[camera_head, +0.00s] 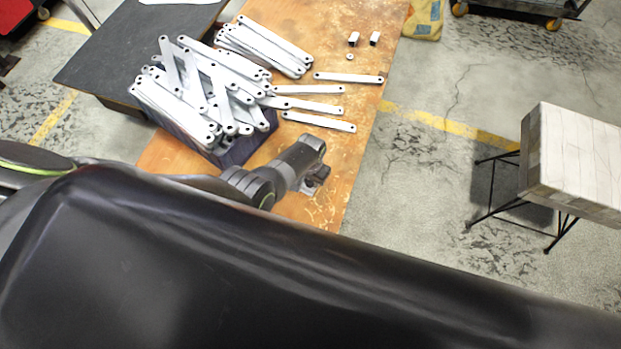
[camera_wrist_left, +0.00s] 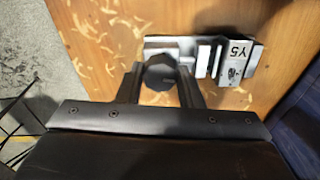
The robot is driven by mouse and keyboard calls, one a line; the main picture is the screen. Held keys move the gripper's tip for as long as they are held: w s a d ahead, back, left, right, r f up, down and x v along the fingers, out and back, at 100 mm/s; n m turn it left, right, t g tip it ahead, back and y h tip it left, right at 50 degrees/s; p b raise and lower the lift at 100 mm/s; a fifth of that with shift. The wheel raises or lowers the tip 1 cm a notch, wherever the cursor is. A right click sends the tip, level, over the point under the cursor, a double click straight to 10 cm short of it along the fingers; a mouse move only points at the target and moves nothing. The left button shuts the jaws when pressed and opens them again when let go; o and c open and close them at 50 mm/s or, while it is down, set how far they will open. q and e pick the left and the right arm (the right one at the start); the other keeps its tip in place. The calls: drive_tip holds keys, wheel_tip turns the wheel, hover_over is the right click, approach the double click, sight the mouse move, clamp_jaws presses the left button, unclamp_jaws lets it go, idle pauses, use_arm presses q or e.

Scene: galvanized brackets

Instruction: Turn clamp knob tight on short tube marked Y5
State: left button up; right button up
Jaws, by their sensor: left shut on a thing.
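In the left wrist view, a dark round clamp knob (camera_wrist_left: 158,74) sits between the two fingers of my left gripper (camera_wrist_left: 160,82), which is shut on it. The knob belongs to a grey metal clamp (camera_wrist_left: 205,42) on the wooden table. Beside it, to the right, is a short light-grey tube marked Y5 (camera_wrist_left: 236,62), lying within the clamp. In the head view, my left gripper (camera_head: 318,178) is low at the table's front right part, and a bit of metal shows under it; the knob and the tube label are hidden there. My right gripper is not in view.
A dark blue crate (camera_head: 240,151) heaped with galvanized brackets (camera_head: 190,88) stands left of my gripper on the wooden table (camera_head: 372,50). Loose brackets (camera_head: 319,122) lie behind the gripper. Two small white-topped pieces (camera_head: 354,38) lie farther back. A pale block-topped stand (camera_head: 575,160) is on the floor at right.

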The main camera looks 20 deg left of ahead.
use_arm(q)
drive_tip(key=m, duration=0.3)
drive_tip(key=shift+m, duration=0.3)
drive_tip(key=m, duration=0.4)
drive_tip(key=shift+p, duration=0.3)
drive_tip(key=m, duration=0.4)
drive_tip(key=shift+m, duration=0.3)
drive_tip(key=m, duration=0.3)
drive_tip(key=o, duration=0.9)
